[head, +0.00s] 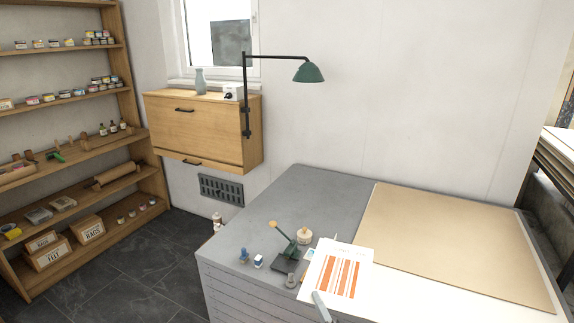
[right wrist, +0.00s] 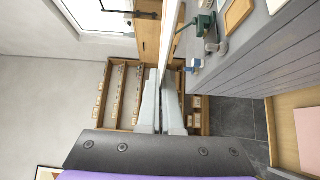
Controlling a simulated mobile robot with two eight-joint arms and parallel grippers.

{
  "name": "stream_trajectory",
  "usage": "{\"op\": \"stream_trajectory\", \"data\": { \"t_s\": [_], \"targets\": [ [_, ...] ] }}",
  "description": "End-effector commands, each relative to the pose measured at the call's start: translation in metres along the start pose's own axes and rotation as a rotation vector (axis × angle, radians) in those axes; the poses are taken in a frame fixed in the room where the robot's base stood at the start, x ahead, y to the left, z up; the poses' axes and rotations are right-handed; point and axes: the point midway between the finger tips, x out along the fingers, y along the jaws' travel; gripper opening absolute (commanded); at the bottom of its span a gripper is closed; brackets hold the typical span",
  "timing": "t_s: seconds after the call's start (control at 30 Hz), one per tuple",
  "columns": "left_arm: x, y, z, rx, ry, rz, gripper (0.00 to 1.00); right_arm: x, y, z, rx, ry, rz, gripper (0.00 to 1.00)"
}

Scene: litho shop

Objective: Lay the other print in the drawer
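The print (head: 338,276), a white sheet with orange stripes, is over the front edge of the grey plan chest (head: 315,195) in the head view. My right gripper (head: 320,300) is at its near edge. In the right wrist view the fingers (right wrist: 163,125) are close together, with the sheet's thin white edge (right wrist: 177,45) running up from between them. They look shut on the print. A wood-edged surface bearing a pale pink sheet (right wrist: 308,135) shows at the right of that view; I cannot tell whether it is the drawer. My left gripper is not in view.
A tan board (head: 450,235) covers the chest top's right part. Shelves (head: 75,140) stand at left across open dark floor (head: 150,265). A green lamp (head: 308,72) hangs above.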

Motion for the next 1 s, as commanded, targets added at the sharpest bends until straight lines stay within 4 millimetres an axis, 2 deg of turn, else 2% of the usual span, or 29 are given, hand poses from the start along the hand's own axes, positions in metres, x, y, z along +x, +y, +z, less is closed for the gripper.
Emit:
{"op": "stream_trajectory", "data": {
  "t_s": [0.2, 0.33, 0.4, 0.47, 0.7, 0.8, 1.0],
  "targets": [
    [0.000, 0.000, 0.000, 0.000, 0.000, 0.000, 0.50, -0.015, 0.003, 0.059, -0.007, -0.012, 0.013, 0.00],
    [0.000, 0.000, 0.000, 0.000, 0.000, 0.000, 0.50, -0.025, 0.001, 0.083, -0.003, -0.007, 0.002, 0.00],
    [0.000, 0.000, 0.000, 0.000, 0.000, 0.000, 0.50, -0.026, 0.000, 0.086, -0.001, -0.001, -0.002, 0.00],
    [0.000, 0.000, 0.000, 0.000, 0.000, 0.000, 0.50, -0.024, 0.000, 0.080, 0.000, 0.003, 0.001, 0.00],
    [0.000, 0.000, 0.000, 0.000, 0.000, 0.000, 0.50, -0.004, 0.002, 0.019, 0.001, 0.004, 0.010, 0.00],
    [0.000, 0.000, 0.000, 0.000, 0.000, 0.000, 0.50, 0.000, 0.000, 0.000, 0.002, 0.004, 0.000, 0.00],
    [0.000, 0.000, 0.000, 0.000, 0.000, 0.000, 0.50, 0.002, -0.002, -0.011, 0.001, 0.002, -0.010, 0.00]
  ]
}}
